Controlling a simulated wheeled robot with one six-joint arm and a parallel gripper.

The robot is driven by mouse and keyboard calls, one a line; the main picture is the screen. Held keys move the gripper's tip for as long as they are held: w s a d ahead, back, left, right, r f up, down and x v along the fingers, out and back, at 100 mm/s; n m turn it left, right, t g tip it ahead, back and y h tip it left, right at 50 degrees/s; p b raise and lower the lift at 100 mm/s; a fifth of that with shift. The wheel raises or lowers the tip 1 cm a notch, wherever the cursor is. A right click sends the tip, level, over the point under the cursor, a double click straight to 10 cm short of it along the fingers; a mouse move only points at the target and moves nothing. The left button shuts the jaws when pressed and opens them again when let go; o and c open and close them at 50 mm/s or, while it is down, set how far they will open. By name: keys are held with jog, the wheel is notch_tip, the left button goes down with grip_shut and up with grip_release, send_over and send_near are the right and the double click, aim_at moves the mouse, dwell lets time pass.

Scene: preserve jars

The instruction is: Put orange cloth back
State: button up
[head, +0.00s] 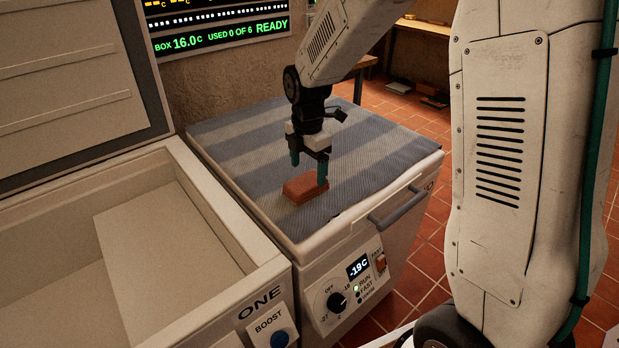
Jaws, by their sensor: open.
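The orange cloth (303,191) lies as a small folded block on the blue-grey striped mat that covers the closed freezer's lid. My gripper (309,173) points down right at the cloth, with one teal finger on its far left side and the other at its right end. The jaws are open. Whether the fingers touch the cloth cannot be told from this view.
The striped mat (240,155) is otherwise bare. An open chest marked ONE (262,300) stands at the left, its lid (70,90) raised and its visible inside empty. The closed freezer has a front handle (398,208) and a control panel. Red tiled floor lies to the right.

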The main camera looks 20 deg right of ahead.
jog(key=shift+r, duration=1.45)
jog(key=s+d+r+m, duration=0.1)
jog(key=s+r+m, duration=0.3)
jog(key=s+m, duration=0.3)
jog(key=s+d+r+m+t, duration=0.1)
jog(key=s+r+m, duration=0.3)
jog(key=s, duration=0.9)
jog(key=s+d+r+m, duration=0.1)
jog(key=s+r+m, duration=0.3)
jog(key=s+m, duration=0.6)
jog(key=shift+d+m, duration=0.2)
jog(key=shift+m, duration=0.1)
